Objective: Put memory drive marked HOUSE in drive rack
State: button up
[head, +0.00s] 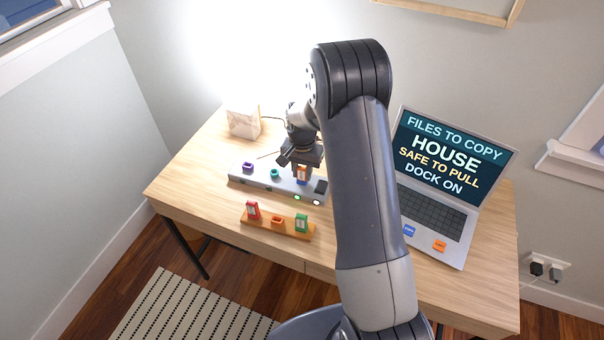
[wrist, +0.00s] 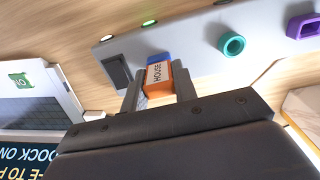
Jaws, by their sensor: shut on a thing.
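An orange memory drive with a white label reading HOUSE (wrist: 158,73) is between the fingers of my gripper (wrist: 159,88). In the head view the drive (head: 302,173) is partly hidden by my gripper (head: 302,167). The drive is at the blue socket (wrist: 160,57) of the grey dock (wrist: 190,38); I cannot tell how deep it sits. The wooden drive rack (head: 264,226) is in front of the dock. It holds a red drive (head: 253,210) at left and a green drive (head: 301,223) at right, with an empty orange slot (head: 278,220) between them.
The laptop (head: 462,160) at right shows HOUSE, SAFE TO PULL, DOCK ON. A pale box (head: 243,123) stands at the back left. The table's left front is clear.

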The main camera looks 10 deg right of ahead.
aim_at(302, 168)
grip_shut()
jog(key=shift+r, duration=0.25)
jog(key=shift+r+p, duration=1)
jog(key=shift+r, duration=0.6)
